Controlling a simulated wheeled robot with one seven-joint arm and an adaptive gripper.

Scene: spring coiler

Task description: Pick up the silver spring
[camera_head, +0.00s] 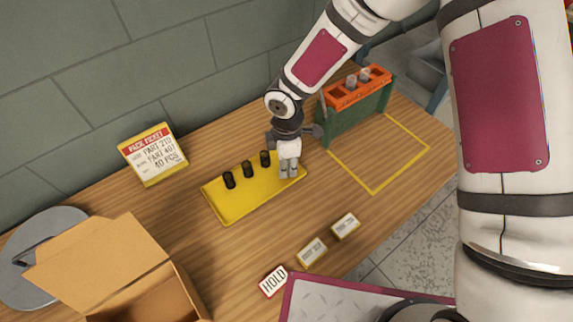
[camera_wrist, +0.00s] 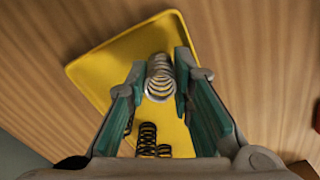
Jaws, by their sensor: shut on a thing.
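The silver spring (camera_wrist: 159,78) stands between the teal-lined fingers of my gripper (camera_wrist: 158,84) in the wrist view, and the gripper is shut on it. In the head view my gripper (camera_head: 289,171) points down over the right end of the yellow tray (camera_head: 235,208), and its fingers hide the silver spring there. Whether the spring touches the tray I cannot tell. Three black springs (camera_head: 248,169) stand in a row on the tray, left of my gripper. Black springs (camera_wrist: 147,138) also show in the lower part of the wrist view.
A green stand with an orange rack (camera_head: 360,86) is close behind and right of my gripper. A yellow outlined square (camera_head: 378,152) of bare table lies to the right. An open cardboard box (camera_head: 135,265), a ticket sign (camera_head: 152,154) and a HOLD label (camera_head: 273,281) are around the tray.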

